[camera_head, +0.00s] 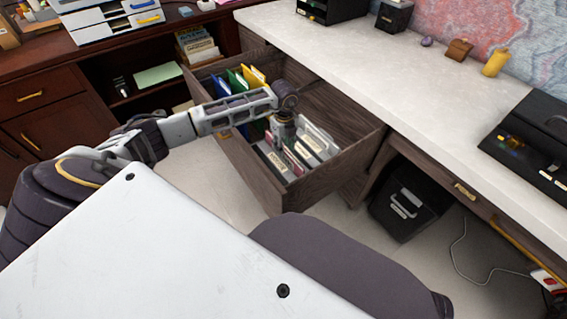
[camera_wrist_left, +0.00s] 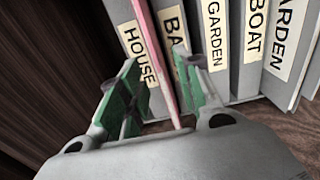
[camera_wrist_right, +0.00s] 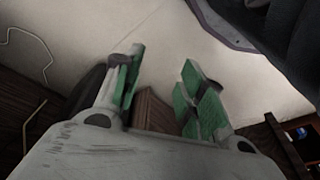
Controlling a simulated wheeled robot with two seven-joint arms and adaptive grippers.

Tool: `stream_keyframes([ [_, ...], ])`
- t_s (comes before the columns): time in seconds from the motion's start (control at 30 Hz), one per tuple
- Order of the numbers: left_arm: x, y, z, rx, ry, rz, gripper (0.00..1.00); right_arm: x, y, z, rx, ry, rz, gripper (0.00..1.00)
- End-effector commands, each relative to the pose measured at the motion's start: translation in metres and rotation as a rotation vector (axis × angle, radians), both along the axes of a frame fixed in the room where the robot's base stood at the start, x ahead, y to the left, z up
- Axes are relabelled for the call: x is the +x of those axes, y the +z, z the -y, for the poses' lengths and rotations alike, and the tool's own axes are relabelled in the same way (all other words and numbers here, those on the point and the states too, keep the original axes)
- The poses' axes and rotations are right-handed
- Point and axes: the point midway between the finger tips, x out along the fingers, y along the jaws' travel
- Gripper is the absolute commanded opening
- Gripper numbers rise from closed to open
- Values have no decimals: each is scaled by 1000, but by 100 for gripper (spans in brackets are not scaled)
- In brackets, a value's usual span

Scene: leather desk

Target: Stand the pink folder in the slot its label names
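The pink folder (camera_wrist_left: 163,62) stands between the HOUSE label (camera_wrist_left: 138,55) and a partly hidden label starting "BA" (camera_wrist_left: 176,35) in the left wrist view. My left gripper (camera_wrist_left: 158,66) has one green-padded finger on each side of the folder. The fingers are apart, with a visible gap on the left; contact on the right is unclear. In the head view this gripper (camera_head: 285,128) reaches down into the open drawer (camera_head: 340,162). No label shows on the pink folder. My right gripper (camera_wrist_right: 160,85) is open and empty, away from the drawer.
More grey dividers stand to the right, labelled GARDEN (camera_wrist_left: 215,35), BOAT (camera_wrist_left: 256,30) and GARDEN (camera_wrist_left: 290,40). Blue, green and yellow folders (camera_head: 252,78) stand at the drawer's far left. The white desktop (camera_head: 400,70) lies behind; a black box (camera_head: 408,202) stands on the floor.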

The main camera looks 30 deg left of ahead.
Motion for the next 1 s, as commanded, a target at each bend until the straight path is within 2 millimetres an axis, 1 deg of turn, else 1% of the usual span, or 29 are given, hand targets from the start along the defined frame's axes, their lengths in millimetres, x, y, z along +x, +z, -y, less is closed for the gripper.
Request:
stream_keyframes([
  [0.03,0,-8,-1,0,1,-2,34,1,1,0,3,0,7,40],
  [0.2,0,-27,-3,0,-1,-1,34,7,14,-2,12,1,34,40],
  [0.3,0,-37,-3,1,-1,-2,34,7,21,-3,15,2,42,40],
  [0.4,0,-42,-3,0,-1,-2,34,6,24,-4,18,3,45,40],
  [0.57,0,-44,-3,0,-1,-1,34,3,26,-4,20,3,46,40],
  [0.9,0,-43,-3,0,-1,-1,34,-1,22,-4,19,4,34,40],
  [0.93,0,-43,-3,0,-1,-1,33,-1,22,-4,19,4,34,40],
  [1.0,0,-43,-3,0,-1,-1,24,0,22,-4,18,4,35,40],
])
